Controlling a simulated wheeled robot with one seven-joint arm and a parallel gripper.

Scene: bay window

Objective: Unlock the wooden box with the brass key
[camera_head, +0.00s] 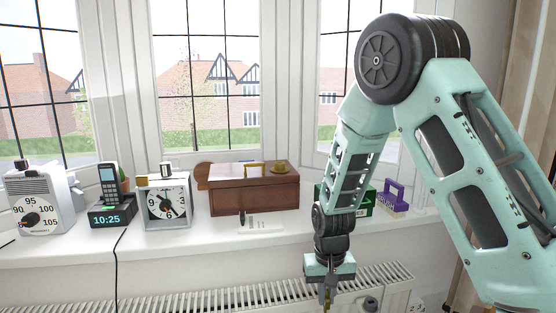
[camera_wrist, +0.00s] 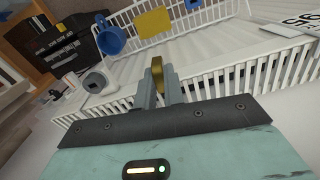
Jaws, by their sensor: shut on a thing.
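The wooden box (camera_head: 254,192) stands shut on the white windowsill, right of the square clock. Its keyhole is too small to make out. My gripper (camera_head: 327,294) hangs low in front of the sill, near the radiator, to the right of the box and below it. It is shut on a thin brass-coloured piece, which looks like the brass key (camera_wrist: 157,72) and shows between the fingers in the wrist view. The rest of the key's shape is hidden by the fingers. The key is well apart from the box.
A square clock (camera_head: 167,201), a phone dock (camera_head: 111,214) and a dial radio (camera_head: 37,206) stand left of the box. A purple item (camera_head: 391,195) stands right, behind my arm. The radiator (camera_head: 215,298) runs below the sill.

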